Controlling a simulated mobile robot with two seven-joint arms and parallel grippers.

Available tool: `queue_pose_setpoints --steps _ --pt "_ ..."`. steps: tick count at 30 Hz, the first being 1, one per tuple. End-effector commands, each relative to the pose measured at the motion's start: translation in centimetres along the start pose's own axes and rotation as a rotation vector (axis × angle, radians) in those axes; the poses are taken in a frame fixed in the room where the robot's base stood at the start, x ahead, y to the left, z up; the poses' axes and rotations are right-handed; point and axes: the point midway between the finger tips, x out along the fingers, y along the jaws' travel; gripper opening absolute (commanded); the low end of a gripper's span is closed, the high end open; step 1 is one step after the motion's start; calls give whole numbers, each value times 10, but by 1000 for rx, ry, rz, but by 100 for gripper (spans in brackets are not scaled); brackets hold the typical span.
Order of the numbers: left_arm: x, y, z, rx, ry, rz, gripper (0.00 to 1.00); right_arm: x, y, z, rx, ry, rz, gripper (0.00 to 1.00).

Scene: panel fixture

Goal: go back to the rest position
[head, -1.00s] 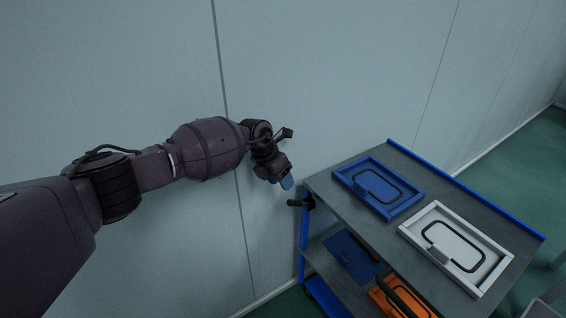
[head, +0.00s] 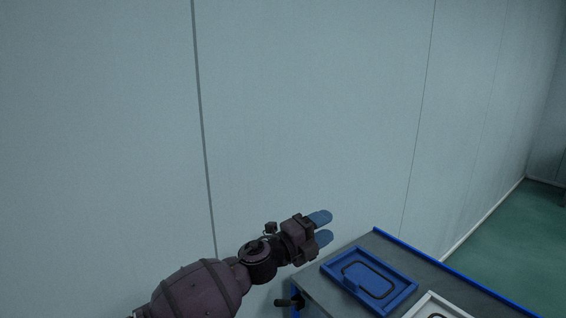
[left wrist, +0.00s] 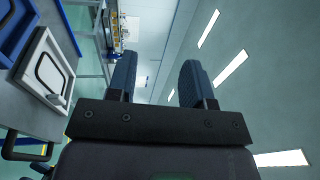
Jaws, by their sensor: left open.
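My left gripper (head: 322,228) is in the lower middle of the head view, at the end of my arm, in front of the pale wall. Its two blue fingertips are apart with nothing between them. The left wrist view also shows the open fingers (left wrist: 155,85), with only the room and ceiling lights beyond. The gripper is up and to the left of the blue panel tray on the cart and appears clear of it. My right gripper is not in view.
A grey cart top (head: 325,291) with blue edges stands at the lower right. It bears a blue panel tray (head: 410,292) and a white panel tray (head: 462,312), cut off by the frame. A dark handle (head: 290,302) sticks out at its left end. The wall (head: 310,110) lies behind.

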Motion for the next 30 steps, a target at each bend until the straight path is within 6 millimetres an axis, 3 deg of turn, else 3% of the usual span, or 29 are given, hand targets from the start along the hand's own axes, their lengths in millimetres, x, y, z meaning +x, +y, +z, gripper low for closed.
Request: queue_pose_setpoints --steps 8,16,23,30 --pt "-76 24 17 -510 -310 -131 47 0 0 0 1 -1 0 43" --pt "-169 70 26 -903 -570 -194 47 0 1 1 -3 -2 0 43" --pt "-258 115 16 -1160 -768 -232 47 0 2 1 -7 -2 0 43" --pt "-355 156 -12 -1343 -959 -276 47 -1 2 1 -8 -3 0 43"
